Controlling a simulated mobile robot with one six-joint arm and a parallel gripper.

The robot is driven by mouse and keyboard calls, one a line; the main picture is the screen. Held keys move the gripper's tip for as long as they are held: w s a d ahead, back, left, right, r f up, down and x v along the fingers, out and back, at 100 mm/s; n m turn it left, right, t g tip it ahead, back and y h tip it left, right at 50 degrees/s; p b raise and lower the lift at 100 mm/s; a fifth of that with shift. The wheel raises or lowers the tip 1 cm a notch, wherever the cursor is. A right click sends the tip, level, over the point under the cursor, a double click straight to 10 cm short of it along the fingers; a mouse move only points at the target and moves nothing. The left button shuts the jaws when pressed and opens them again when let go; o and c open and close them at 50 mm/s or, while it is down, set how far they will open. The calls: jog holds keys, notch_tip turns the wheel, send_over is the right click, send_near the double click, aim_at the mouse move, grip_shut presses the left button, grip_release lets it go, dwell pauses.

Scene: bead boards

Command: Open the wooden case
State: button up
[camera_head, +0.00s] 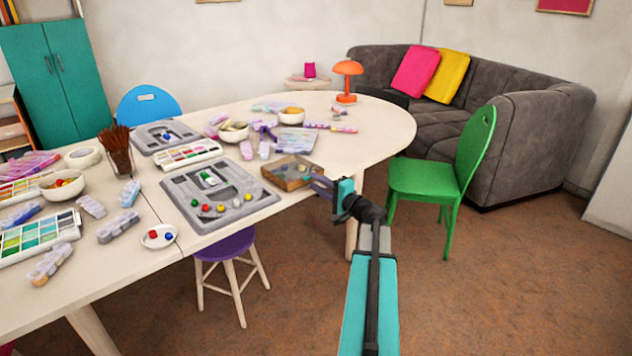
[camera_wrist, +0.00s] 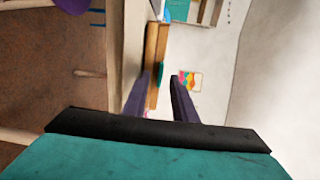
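The wooden case (camera_head: 291,173) is a small brown box with a greyish, patterned top, at the table's near right edge. I cannot tell a lid from an open inside. In the wrist view the case (camera_wrist: 154,62) shows as a wooden strip ahead of and between the fingers, partly behind the left one. My gripper (camera_head: 319,184) is just right of the case, at about table height, its dark purple fingers pointing at it. In the wrist view my gripper (camera_wrist: 162,76) has its fingers apart, with nothing held. Contact with the case cannot be told.
A grey bead board (camera_head: 245,207) lies left of the case. Bead packs and a bowl (camera_head: 292,112) stand behind it. A purple stool (camera_head: 228,245) stands under the table edge (camera_head: 300,203), and a green chair (camera_head: 437,177) to the right.

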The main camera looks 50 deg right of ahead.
jog(key=shift+w+d, duration=0.1)
jog(key=shift+w, duration=0.8)
jog(key=shift+c, duration=0.4)
grip_shut()
dwell(0.5)
